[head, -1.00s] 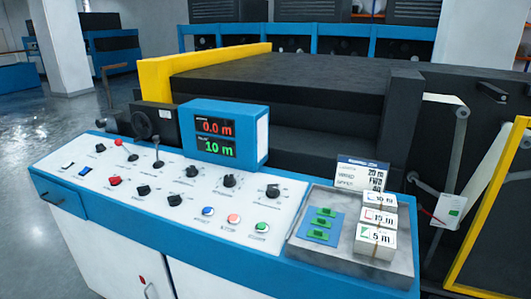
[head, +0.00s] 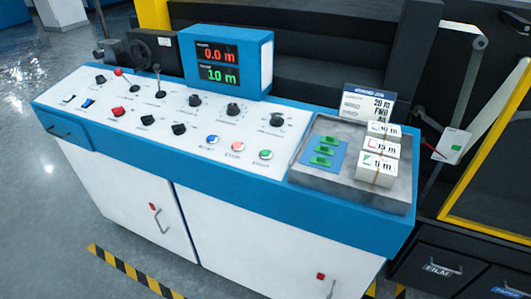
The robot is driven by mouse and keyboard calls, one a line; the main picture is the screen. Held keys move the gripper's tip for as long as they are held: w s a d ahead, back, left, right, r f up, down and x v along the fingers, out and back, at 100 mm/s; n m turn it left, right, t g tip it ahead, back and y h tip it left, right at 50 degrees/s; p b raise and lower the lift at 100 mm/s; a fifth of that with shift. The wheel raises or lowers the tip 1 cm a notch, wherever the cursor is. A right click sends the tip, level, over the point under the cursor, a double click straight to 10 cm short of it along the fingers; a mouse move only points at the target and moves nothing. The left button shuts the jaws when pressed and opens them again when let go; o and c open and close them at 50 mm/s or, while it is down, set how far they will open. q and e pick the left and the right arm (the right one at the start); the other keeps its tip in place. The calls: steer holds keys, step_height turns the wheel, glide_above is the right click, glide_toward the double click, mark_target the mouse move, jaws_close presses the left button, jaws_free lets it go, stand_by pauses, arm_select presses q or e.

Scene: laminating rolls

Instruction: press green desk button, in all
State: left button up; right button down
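The control desk (head: 258,189) is blue and white, with a sloped white panel. The green desk button (head: 265,155) is the rightmost of three round buttons in the panel's front row. A display box (head: 225,59) above the panel reads 0.0 m in red and 10 m in green. Neither of my grippers shows in the head view.
A grey tray (head: 393,199) at the desk's right end holds a blue card with green pieces (head: 323,152), stacked white blocks (head: 379,151) and a job sign (head: 367,103). Striped floor tape (head: 128,269) runs before the desk. Open floor lies at left.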

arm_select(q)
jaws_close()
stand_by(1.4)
